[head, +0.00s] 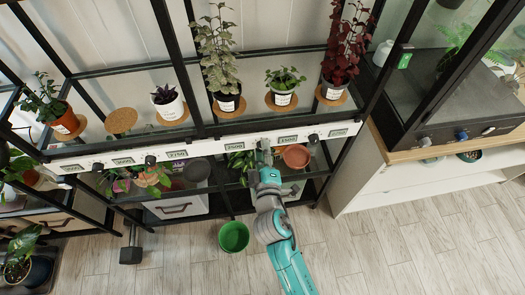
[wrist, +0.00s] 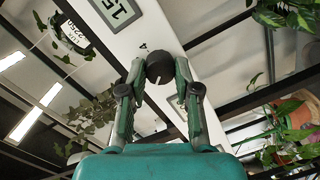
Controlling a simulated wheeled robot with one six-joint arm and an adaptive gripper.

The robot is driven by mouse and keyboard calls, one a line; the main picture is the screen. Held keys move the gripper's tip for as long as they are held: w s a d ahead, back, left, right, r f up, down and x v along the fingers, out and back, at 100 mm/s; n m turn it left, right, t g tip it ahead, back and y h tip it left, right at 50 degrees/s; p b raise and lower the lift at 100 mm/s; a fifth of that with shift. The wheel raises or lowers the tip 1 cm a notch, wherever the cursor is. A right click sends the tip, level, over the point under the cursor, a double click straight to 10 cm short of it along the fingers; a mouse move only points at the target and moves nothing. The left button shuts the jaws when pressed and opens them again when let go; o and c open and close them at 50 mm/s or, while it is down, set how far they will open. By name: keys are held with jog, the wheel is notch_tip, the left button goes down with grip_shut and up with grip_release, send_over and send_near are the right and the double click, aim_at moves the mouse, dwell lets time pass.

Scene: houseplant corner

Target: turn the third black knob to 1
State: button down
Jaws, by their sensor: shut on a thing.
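A white panel strip (head: 205,147) with black knobs and small displays runs along the front of the plant shelf. My gripper (head: 263,148) is at this strip, right of its middle, and hides the knob there in the head view. In the wrist view, my gripper (wrist: 160,82) has its two fingers on either side of a round black knob (wrist: 160,66), shut on it. A light pointer mark on the knob points to the lower left in this view. A small 4 is printed on the panel nearby. Other black knobs show at left (head: 150,160) and right (head: 313,138).
Potted plants (head: 225,104) on cork mats stand on the shelf above the strip. Below are a terracotta pot (head: 296,156) and a lower shelf with plants. A green pot (head: 233,237) is on the floor, left of my arm. A cabinet (head: 405,172) stands at right.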

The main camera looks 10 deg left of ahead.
jog(key=c, duration=0.8)
grip_release()
jog(key=v, duration=1.2)
jog(key=shift+f, duration=0.1)
